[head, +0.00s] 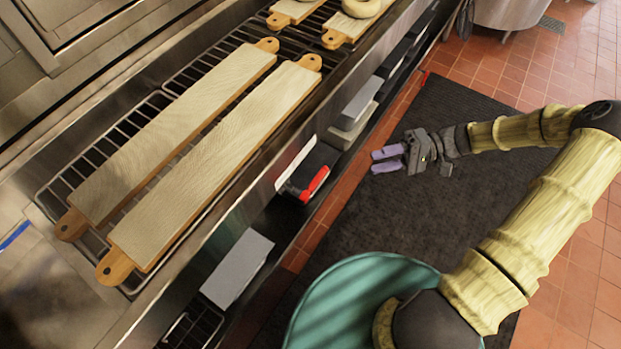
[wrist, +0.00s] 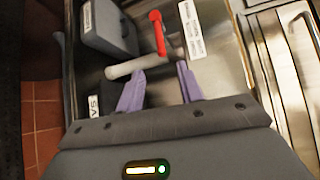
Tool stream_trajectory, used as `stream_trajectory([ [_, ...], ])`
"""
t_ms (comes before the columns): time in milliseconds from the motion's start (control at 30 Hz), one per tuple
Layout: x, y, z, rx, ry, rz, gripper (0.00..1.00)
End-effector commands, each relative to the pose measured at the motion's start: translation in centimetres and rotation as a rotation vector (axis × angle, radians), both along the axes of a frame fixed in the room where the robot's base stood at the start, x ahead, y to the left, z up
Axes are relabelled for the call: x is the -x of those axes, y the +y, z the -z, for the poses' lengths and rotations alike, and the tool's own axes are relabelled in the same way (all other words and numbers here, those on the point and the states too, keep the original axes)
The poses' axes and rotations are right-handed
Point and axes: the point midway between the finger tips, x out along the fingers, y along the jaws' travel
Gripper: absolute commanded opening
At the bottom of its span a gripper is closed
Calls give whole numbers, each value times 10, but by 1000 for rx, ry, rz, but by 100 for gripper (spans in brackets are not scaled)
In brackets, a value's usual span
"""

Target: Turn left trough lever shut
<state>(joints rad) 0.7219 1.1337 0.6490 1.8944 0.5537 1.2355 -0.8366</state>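A red lever (head: 315,184) sticks out from the steel front below the rack in the head view. In the wrist view the red lever (wrist: 158,34) stands above a pale grey pipe or spout (wrist: 130,68), beyond my fingertips. My gripper (head: 376,160) is to the right of this lever in the head view, apart from it. In the wrist view the two purple fingers of my gripper (wrist: 160,75) are spread with nothing between them. The left fingertip overlaps the pipe's lower edge; I cannot tell whether they touch. The trough itself is not clearly seen.
Two long wooden boards (head: 185,130) lie on the wire rack (head: 60,190) above. A grey box (wrist: 103,28) sits left of the lever in the wrist view. A teal bin (head: 350,290) stands at the front. A dark mat (head: 400,220) covers open floor.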

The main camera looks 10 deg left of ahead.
Motion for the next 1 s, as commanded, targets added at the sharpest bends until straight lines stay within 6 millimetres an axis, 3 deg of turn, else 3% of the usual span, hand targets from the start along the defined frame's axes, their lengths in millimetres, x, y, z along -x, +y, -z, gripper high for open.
stream_trajectory([
  [267,10,22,3,0,2,-6,37],
  [1000,60,139,22,2,2,-7,37],
])
